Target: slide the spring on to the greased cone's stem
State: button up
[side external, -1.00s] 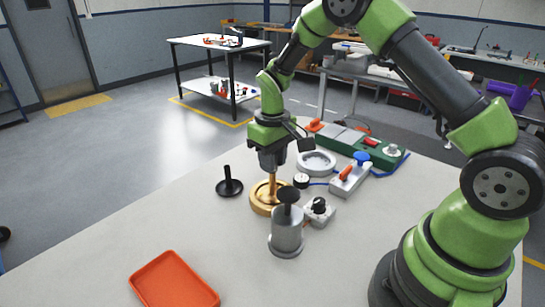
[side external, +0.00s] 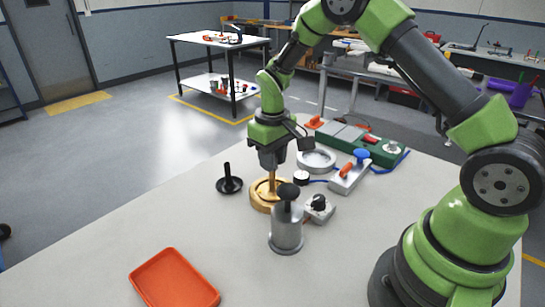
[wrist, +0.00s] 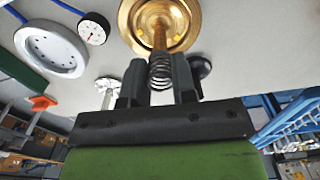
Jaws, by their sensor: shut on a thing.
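The greased cone (side external: 259,199) is a brass, round part standing on the table in the side external view. It also fills the top of the wrist view (wrist: 187,18), its stem (wrist: 160,38) pointing toward my gripper. The spring (wrist: 161,72) is a dark wire coil between my fingers, lined up with the stem. The stem's end meets the spring's near coils; I cannot tell how far it is inside. My gripper (wrist: 158,85) is shut on the spring. In the side external view my gripper (side external: 272,166) is upright just above the cone; the spring is hard to make out there.
A grey cylinder with a black knob (side external: 286,235) stands close in front of the cone. A small switch box (side external: 319,210), a dial gauge (side external: 301,178) and a grey ring (side external: 317,160) are to the right. A black peg (side external: 229,184) stands left. An orange tray (side external: 143,262) lies at front left.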

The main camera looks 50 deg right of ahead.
jog(key=shift+f, duration=1.15)
dwell(1.5)
jog(key=o, duration=1.4)
jog(key=shift+o, duration=0.2)
jog(key=shift+r, duration=4.05)
